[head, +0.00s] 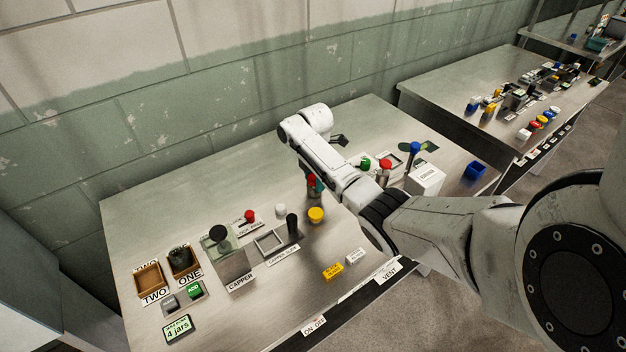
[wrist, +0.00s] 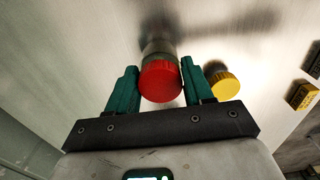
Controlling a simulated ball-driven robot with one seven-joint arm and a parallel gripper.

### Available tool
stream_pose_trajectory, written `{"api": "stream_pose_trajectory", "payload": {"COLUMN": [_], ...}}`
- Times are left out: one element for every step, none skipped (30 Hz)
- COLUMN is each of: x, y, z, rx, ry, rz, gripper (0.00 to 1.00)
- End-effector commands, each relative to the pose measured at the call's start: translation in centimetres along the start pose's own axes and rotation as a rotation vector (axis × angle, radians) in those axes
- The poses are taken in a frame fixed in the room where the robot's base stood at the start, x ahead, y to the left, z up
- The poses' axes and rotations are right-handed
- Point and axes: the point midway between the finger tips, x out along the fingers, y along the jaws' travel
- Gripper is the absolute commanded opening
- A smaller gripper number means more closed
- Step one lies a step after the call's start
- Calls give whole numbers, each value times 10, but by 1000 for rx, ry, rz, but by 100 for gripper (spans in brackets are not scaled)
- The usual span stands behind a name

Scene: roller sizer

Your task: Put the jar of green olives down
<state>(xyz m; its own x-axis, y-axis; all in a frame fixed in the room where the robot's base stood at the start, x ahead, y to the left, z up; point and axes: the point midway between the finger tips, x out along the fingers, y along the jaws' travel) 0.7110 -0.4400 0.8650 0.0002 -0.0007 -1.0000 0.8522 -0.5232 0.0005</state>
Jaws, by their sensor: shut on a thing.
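A jar with a red lid (wrist: 161,82) is between the two green fingers of my gripper (wrist: 159,66) in the wrist view. The fingers are shut on the jar, and its body shows dim beyond the lid. In the head view the red-lidded jar (head: 311,180) shows beside my arm, over the middle of the steel table (head: 180,210). My arm hides most of the gripper there. I cannot read a label or see olives in it. I cannot tell whether its base touches the tabletop.
A yellow-lidded jar (head: 316,215) stands close by and also shows in the wrist view (wrist: 225,86). Wooden bins (head: 150,279) are farther left. The table's back left is clear.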

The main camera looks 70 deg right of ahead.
Motion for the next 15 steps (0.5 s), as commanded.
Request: {"api": "stream_pose_trajectory", "payload": {"x": [2, 3, 4, 3, 3, 3, 3, 3, 3, 3, 3, 3, 3, 3, 3], "y": [0, 0, 0, 0, 0, 0, 0, 0, 0, 0, 0, 0, 0, 0, 0], "z": [0, 0, -1, -1, -1, -1, -1, -1, -1, -1, -1, -1, -1, -1, -1], "rx": [-1, -1, -1, -1, -1, -1, -1, 0, 0, 0, 0, 0, 0, 0, 0], "ry": [0, 0, 0, 0, 0, 0, 0, 0, 0, 0, 0, 0, 0, 0, 0], "rz": [0, 0, 0, 0, 0, 0, 0, 0, 0, 0, 0, 0, 0, 0, 0], "gripper": [17, 17, 17, 54, 57, 61, 64, 67, 70, 73, 76, 77, 77, 77, 77]}}
